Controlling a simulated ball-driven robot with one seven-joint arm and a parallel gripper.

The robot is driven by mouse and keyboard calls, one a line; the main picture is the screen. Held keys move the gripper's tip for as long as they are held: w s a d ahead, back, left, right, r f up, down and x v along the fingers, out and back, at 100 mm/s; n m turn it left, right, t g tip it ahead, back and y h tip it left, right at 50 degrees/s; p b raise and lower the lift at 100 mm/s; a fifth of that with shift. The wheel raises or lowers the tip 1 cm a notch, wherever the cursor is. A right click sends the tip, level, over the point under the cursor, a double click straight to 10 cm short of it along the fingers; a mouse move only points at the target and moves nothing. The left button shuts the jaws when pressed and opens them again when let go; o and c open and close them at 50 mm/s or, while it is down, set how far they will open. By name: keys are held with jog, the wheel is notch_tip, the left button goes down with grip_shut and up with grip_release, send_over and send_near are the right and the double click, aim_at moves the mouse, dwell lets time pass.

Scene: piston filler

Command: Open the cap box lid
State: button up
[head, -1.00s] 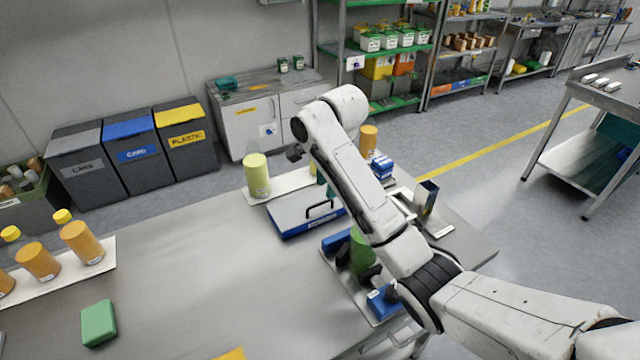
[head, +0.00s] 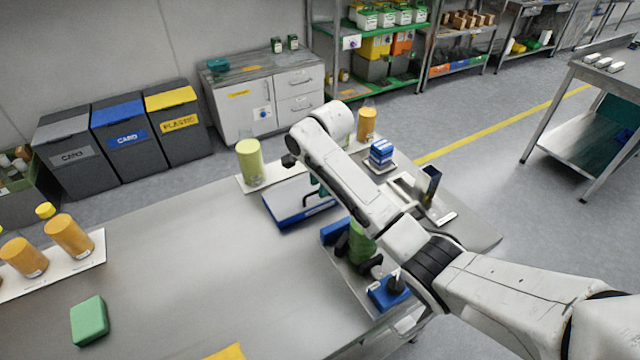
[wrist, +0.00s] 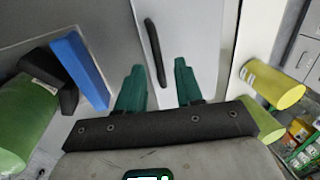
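The cap box (head: 284,205), with a pale lid and blue lower sides, stands on the steel table, partly hidden by my arm in the head view. The lid (wrist: 205,45) fills the middle of the wrist view and looks closed. Its dark bar handle (wrist: 154,52) stands on it. My gripper (wrist: 159,66) is open, with green fingers either side of the handle's near end in the picture. I cannot tell whether either finger touches it. In the head view my arm hides most of the gripper.
A yellow-green cylinder (head: 249,162) stands behind the box on a white strip. Blue and green items (head: 362,243) lie close on its right. Orange bottles (head: 68,236) and a green block (head: 89,320) are at the left. The table's middle is clear.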

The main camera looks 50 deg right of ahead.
jog(key=shift+f, duration=0.3)
jog(key=shift+c, duration=0.4)
grip_shut()
dwell(0.9)
